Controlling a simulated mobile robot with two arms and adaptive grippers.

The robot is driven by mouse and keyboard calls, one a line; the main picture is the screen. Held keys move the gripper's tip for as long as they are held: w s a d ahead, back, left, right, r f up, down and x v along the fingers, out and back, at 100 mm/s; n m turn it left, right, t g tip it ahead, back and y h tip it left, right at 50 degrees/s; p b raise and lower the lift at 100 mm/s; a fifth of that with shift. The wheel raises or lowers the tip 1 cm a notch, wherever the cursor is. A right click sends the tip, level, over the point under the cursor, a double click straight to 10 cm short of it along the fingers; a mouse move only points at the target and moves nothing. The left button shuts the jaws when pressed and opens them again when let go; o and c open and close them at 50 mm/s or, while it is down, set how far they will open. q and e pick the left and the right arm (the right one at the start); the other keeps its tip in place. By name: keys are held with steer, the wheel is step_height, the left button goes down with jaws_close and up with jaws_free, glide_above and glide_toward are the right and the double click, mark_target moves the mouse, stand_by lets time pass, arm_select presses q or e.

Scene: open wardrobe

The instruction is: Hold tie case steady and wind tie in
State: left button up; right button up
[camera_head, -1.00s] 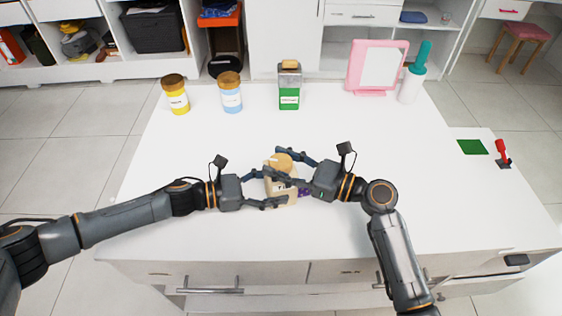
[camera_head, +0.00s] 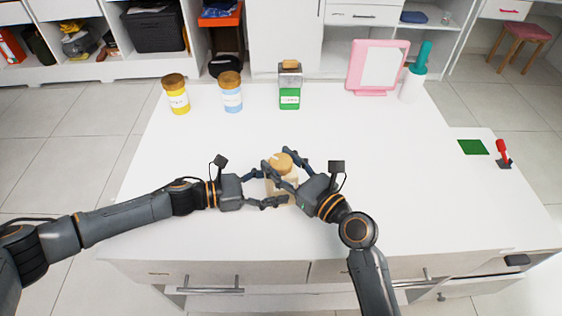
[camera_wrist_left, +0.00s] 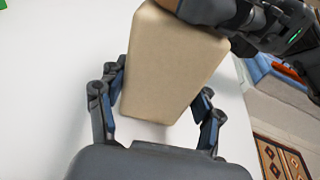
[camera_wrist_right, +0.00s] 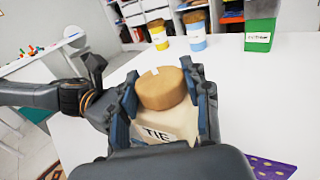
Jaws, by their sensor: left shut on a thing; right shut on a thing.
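The tie case is a beige box (camera_wrist_left: 170,65) with a round brown knob (camera_wrist_right: 160,88) on top and a "TIE" label (camera_wrist_right: 158,134). It stands on the white table; its knob also shows in the head view (camera_head: 281,161). My left gripper (camera_head: 264,188) is shut on the case body, one finger on each side. My right gripper (camera_head: 284,163) is shut on the knob from the right. A piece of the purple tie (camera_wrist_right: 270,168) with yellow dots shows at the lower right of the right wrist view. In the head view the tie is hidden.
A yellow jar (camera_head: 176,95), a blue jar (camera_head: 231,92), a green-based container (camera_head: 290,88), a pink-framed mirror (camera_head: 377,68) and a teal-topped bottle (camera_head: 413,75) stand along the back of the table. The table around the case is clear.

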steer(key=o, duration=1.2)
steer(key=v, duration=1.2)
